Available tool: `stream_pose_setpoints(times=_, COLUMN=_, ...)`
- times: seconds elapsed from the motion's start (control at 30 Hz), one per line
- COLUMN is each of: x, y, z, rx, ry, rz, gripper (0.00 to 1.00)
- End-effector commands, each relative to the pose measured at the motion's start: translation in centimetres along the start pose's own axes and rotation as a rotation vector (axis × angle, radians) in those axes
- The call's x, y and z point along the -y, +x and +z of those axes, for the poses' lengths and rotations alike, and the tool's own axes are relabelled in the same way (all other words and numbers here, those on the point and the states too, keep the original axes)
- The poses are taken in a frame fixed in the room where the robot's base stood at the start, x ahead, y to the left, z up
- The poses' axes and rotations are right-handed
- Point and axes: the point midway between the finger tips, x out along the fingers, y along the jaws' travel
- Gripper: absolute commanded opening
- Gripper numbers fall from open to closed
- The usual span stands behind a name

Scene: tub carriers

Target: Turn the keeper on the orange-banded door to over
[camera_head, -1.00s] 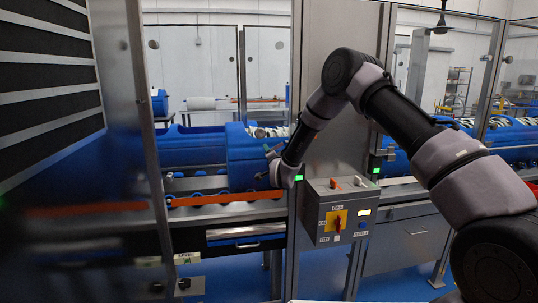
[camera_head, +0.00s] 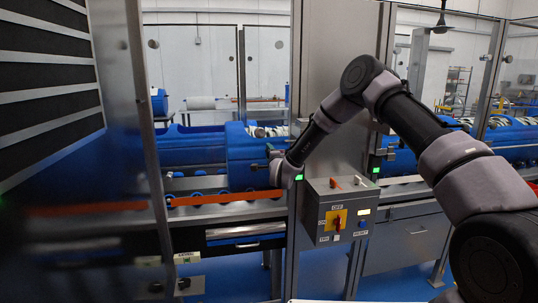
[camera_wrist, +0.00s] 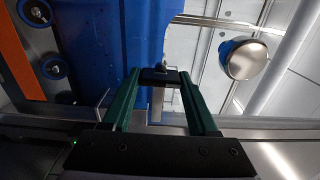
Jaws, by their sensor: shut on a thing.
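The orange-banded door (camera_head: 152,100) is the glazed panel at the left in the head view. Its orange band (camera_head: 225,200) runs low across it and shows at the left edge in the wrist view (camera_wrist: 18,55). My gripper (camera_head: 269,153) is at the door's right side, by the steel post. In the wrist view its two green fingers (camera_wrist: 160,78) are closed on a small dark block, the keeper (camera_wrist: 160,77), held between their tips. A small metal pin shows just beyond it. In the head view the keeper is too small and covered to make out.
A control box (camera_head: 338,212) with a red-and-yellow switch is on the post, just below and right of my wrist. Blue machinery (camera_head: 195,150) lies behind the glass.

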Motion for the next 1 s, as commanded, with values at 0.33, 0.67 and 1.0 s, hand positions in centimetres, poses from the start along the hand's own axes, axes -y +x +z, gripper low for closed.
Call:
stream_pose_setpoints(times=0.33, x=-0.1, y=-0.1, z=0.1, rx=0.002, ry=0.004, rz=0.002, gripper=0.00)
stream_pose_setpoints(times=0.67, x=-0.1, y=0.0, z=0.0, rx=0.001, ry=0.003, rz=0.001, gripper=0.90)
stream_pose_setpoints(times=1.0, x=-0.1, y=-3.6, z=0.0, rx=0.001, ry=0.002, rz=0.004, gripper=0.90)
